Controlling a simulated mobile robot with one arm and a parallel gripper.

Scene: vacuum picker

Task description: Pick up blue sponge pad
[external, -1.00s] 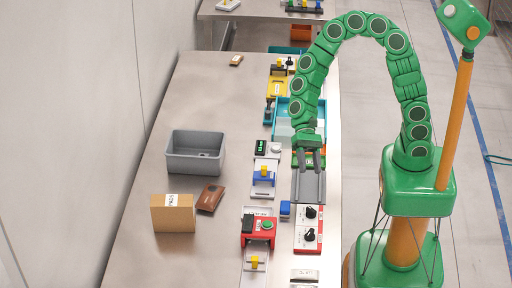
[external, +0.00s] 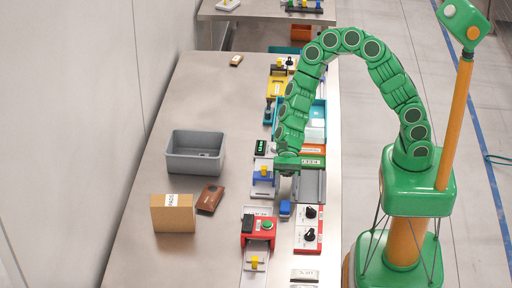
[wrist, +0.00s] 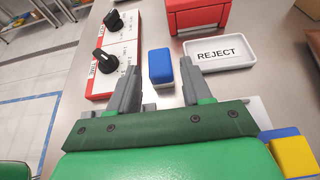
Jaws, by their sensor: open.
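In the external view the sponge pad (external: 285,208) lies left of the panel with black knobs. My gripper (external: 287,180) is above the table a little behind the pad in that view. It is open and empty, and I see no contact with the pad.
A white REJECT tray (wrist: 219,52) and a red device (wrist: 197,16) stand close to the pad. The knob panel (wrist: 107,50) is on its other side. A blue and yellow block device (external: 263,173) is near my gripper. A grey bin (external: 194,154) and a cardboard box (external: 173,213) stand farther left.

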